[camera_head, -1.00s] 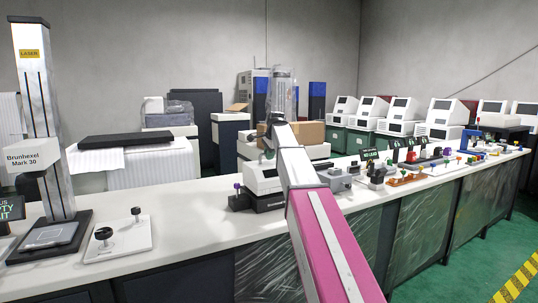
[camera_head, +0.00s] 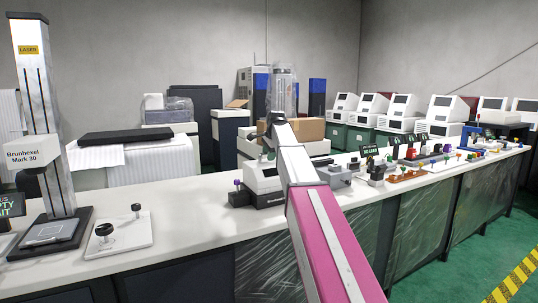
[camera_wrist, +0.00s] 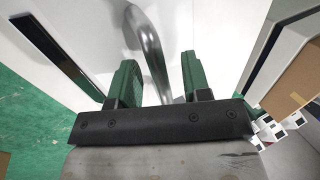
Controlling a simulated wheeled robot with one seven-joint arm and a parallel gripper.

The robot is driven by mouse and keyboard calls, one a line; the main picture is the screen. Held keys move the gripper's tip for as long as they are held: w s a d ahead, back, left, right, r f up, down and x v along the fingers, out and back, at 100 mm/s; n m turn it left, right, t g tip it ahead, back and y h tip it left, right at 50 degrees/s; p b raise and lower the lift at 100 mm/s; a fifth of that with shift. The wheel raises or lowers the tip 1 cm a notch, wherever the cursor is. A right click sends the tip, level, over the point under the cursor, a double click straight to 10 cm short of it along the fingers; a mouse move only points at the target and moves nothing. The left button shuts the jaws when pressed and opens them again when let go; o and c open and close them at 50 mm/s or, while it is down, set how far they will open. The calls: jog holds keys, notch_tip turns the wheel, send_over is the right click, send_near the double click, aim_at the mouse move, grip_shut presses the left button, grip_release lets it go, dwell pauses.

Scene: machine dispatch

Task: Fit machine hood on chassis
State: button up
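In the wrist view my gripper (camera_wrist: 157,80) is open, with its two green fingers apart. A curved shiny metal handle (camera_wrist: 151,40) on a white surface runs through the gap between them, with space on either side. I cannot tell whether this white part is the machine hood. In the head view my pink and white arm reaches over the bench, and my gripper cannot be made out there. A white machine on a dark base (camera_head: 262,183) stands on the bench beside my arm, partly hidden by it. I cannot tell for sure which item is the chassis.
The long white bench (camera_head: 190,236) carries a laser column (camera_head: 42,110), a plate with black knobs (camera_head: 122,232) and several small machines at right. White machines with dark screens (camera_head: 447,110) stand behind. A cardboard box (camera_head: 308,130) sits behind my arm. Bare bench lies left of my arm.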

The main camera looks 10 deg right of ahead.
aim_at(273, 164)
jog(key=v, duration=1)
jog(key=shift+r, duration=0.35)
jog(key=shift+s, duration=0.1)
